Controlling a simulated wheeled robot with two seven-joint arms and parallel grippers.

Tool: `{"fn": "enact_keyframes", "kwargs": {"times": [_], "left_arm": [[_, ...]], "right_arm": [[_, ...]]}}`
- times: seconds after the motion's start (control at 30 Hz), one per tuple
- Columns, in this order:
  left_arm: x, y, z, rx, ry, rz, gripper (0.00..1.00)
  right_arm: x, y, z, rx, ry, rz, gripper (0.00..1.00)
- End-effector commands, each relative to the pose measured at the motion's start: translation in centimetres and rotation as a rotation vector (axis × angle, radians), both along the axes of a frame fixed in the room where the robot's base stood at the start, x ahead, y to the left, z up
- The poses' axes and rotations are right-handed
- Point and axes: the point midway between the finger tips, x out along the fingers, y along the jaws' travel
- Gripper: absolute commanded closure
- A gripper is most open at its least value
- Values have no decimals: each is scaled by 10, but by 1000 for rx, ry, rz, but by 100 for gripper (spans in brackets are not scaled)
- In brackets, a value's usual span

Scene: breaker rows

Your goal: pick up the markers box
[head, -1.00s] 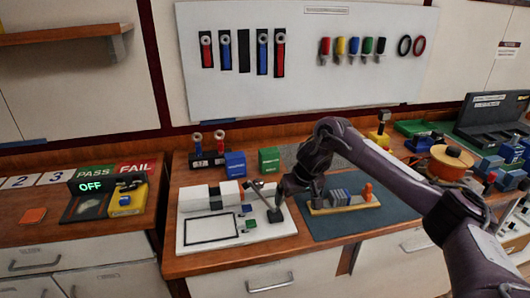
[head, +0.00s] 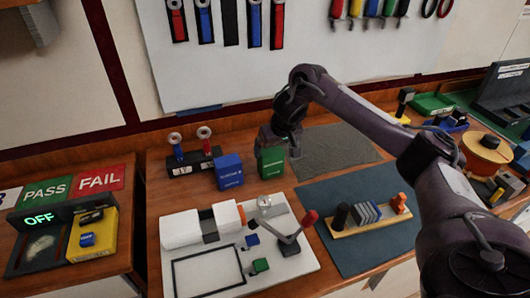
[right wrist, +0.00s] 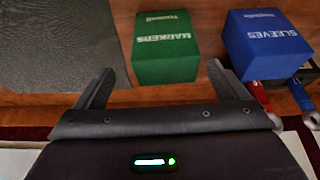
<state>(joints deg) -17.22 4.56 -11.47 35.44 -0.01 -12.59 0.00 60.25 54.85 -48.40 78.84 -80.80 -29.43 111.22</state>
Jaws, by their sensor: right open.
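The green markers box (head: 271,165) stands on the wooden bench, just right of the blue sleeves box (head: 229,172). My right gripper (head: 279,140) is beside and above the markers box in the head view, covering part of it. In the right wrist view the markers box (right wrist: 166,50) is ahead of the open right gripper (right wrist: 158,68), between the lines of its two fingers. Its lettering appears upside down, and nothing is between the fingers. My left gripper is not in view.
The sleeves box (right wrist: 266,44) is close beside the markers box, near one finger. A grey mat (head: 338,150) lies on the other side. A white test fixture (head: 225,276) with a red-knobbed lever (head: 309,218) and a blue mat (head: 345,240) are in front.

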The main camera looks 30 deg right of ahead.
Motion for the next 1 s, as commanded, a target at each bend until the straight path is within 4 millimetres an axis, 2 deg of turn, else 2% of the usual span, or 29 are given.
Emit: {"fn": "enact_keyframes", "kwargs": {"times": [0.17,0.7,0.97,1.0], "left_arm": [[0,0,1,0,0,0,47],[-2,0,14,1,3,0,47],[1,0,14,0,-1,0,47],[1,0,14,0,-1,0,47]], "right_arm": [[3,0,-7,2,2,-1,6],[28,2,-69,1,1,-1,6],[29,1,-73,0,0,0,6],[29,1,-73,0,0,0,9]]}}
